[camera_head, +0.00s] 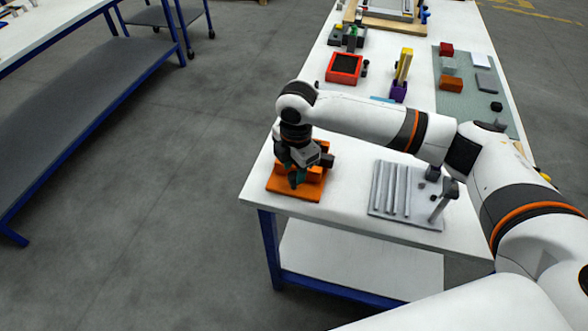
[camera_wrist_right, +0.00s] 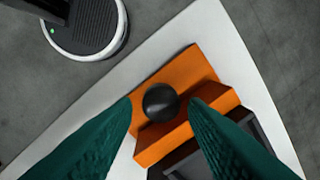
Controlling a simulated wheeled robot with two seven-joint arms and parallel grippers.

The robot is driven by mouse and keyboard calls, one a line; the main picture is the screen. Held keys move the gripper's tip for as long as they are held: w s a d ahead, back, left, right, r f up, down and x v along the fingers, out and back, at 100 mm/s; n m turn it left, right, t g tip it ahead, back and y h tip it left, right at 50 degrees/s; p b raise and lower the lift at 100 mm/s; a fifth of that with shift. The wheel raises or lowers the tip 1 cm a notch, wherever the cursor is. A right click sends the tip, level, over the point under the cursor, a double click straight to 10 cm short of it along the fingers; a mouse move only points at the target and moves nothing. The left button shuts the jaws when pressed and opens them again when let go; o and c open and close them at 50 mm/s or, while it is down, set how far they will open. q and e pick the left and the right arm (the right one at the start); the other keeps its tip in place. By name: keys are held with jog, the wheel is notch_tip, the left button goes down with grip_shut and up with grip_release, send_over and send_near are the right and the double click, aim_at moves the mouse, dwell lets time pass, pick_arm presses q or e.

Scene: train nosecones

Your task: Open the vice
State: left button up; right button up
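The orange vice (camera_head: 283,184) sits at the near left corner of the white table. In the right wrist view its orange body (camera_wrist_right: 190,68) and jaws show, with a round black knob (camera_wrist_right: 160,102) at one end and dark grey parts (camera_wrist_right: 262,135) at the lower right. My right gripper (camera_head: 298,180) is over the vice, pointing down. In the right wrist view its green fingers (camera_wrist_right: 160,103) are apart, one on each side of the knob, with a small gap at each side. Part of the vice is hidden by the gripper. My left gripper is not in view.
A grey grooved fixture (camera_head: 390,192) with a post stands right of the vice. Farther back are a red box (camera_head: 344,68), a yellow and purple piece (camera_head: 402,75) and a green mat (camera_head: 455,100) with blocks. The white table (camera_head: 345,152) is clear between vice and fixture.

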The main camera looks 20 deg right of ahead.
jog(key=shift+f, duration=1.1)
jog(key=c, duration=0.7)
jog(key=shift+r+n+p, duration=0.2)
jog(key=shift+n+p, duration=0.8)
jog(key=shift+p, duration=0.05)
jog(key=shift+n+p, duration=0.55)
jog(key=shift+n, duration=0.25)
jog(key=shift+f+n+p, duration=0.1)
jog(key=shift+n+p, duration=0.5)
jog(key=shift+n, duration=0.6)
jog(key=shift+w+n+p, duration=0.1)
jog(key=shift+n+p, duration=0.35)
jog(key=shift+n, duration=1.15)
